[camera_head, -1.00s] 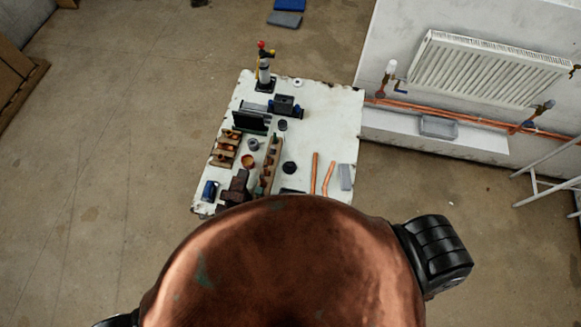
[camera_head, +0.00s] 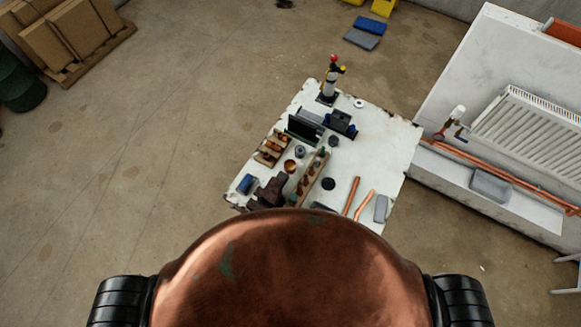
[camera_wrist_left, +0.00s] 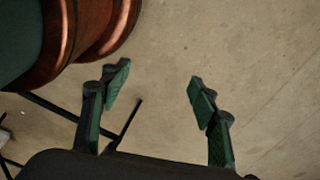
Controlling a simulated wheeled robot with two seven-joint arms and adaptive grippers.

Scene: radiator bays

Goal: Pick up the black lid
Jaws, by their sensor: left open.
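A small black round piece that looks like the black lid (camera_head: 328,184) lies on the white table (camera_head: 390,150) in the head view, right of a wooden rack of copper fittings. It is small, so its details cannot be told. My left gripper (camera_wrist_left: 160,72) shows in the left wrist view with its green-padded fingers apart and nothing between them. Bare floor lies behind the fingers, and no table or lid is in that view. Neither gripper shows in the head view.
Around the lid are the wooden rack (camera_head: 309,178), copper pipes (camera_head: 362,202), a grey block (camera_head: 381,208), a brown vise-like piece (camera_head: 269,192) and a torch (camera_head: 330,84). A radiator (camera_head: 535,130) hangs at the right. Floor left of the table is clear.

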